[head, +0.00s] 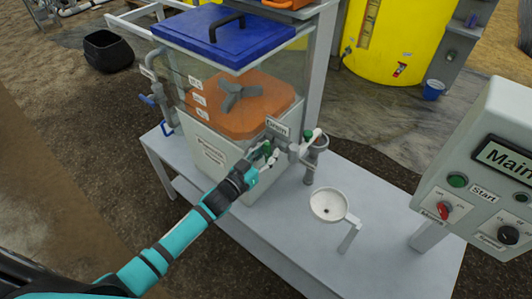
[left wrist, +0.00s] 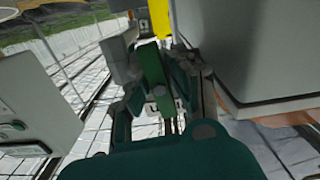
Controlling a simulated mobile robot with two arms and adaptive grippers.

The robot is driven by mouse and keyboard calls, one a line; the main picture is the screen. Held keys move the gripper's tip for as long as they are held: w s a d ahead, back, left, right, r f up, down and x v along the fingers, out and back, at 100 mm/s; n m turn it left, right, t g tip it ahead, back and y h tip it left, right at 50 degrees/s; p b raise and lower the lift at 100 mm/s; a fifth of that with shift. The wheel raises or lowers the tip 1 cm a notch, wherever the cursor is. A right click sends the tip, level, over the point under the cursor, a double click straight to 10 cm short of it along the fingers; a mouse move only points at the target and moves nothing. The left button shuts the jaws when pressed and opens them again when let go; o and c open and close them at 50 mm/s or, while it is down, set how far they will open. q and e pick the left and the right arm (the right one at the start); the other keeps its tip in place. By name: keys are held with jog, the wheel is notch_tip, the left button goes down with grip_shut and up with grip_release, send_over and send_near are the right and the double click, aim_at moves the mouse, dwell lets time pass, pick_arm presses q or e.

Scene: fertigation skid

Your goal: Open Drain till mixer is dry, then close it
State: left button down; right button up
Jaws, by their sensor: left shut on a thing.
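The mixer (head: 215,155) is a clear-walled tank with a blue lid (head: 222,25), standing on a grey table. Orange-brown liquid (head: 240,103) and a grey impeller show inside it. The Drain label (head: 277,128) sits at the tank's right front corner, above the grey drain pipe (head: 294,150). My left gripper (head: 262,160) is at the drain valve, shut on its green handle (head: 262,149). In the left wrist view the green handle (left wrist: 152,72) stands between the fingers of the gripper (left wrist: 160,95). My right gripper is not in view.
A control box (head: 480,170) with Start button and knobs is at the right. A black tub (head: 108,50) is at the back left.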

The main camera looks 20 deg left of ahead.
aim_at(266, 155)
pick_arm(q)
jog(key=shift+r+n+p, duration=0.25)
jog(key=shift+n+p, duration=0.25)
jog(key=shift+n, duration=0.7)
jog(key=n, duration=0.2)
jog(key=n+p, duration=0.1)
jog(key=n, duration=0.1)
jog(key=shift+f+n, duration=0.2)
jog(key=shift+n, duration=0.1)
jog(key=n, duration=0.4)
jog(key=shift+f+n, duration=0.15)
jog(key=shift+n, duration=0.15)
jog(key=n+b, duration=0.1)
jog(key=n, duration=0.2)
jog(key=c, duration=1.1)
grip_release()
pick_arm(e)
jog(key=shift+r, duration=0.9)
pick_arm(q)
jog(key=shift+p+v, duration=1.05)
jog(key=shift+v, duration=1.3)
jog(key=shift+p+v, duration=0.3)
jog(key=shift+v, duration=0.9)
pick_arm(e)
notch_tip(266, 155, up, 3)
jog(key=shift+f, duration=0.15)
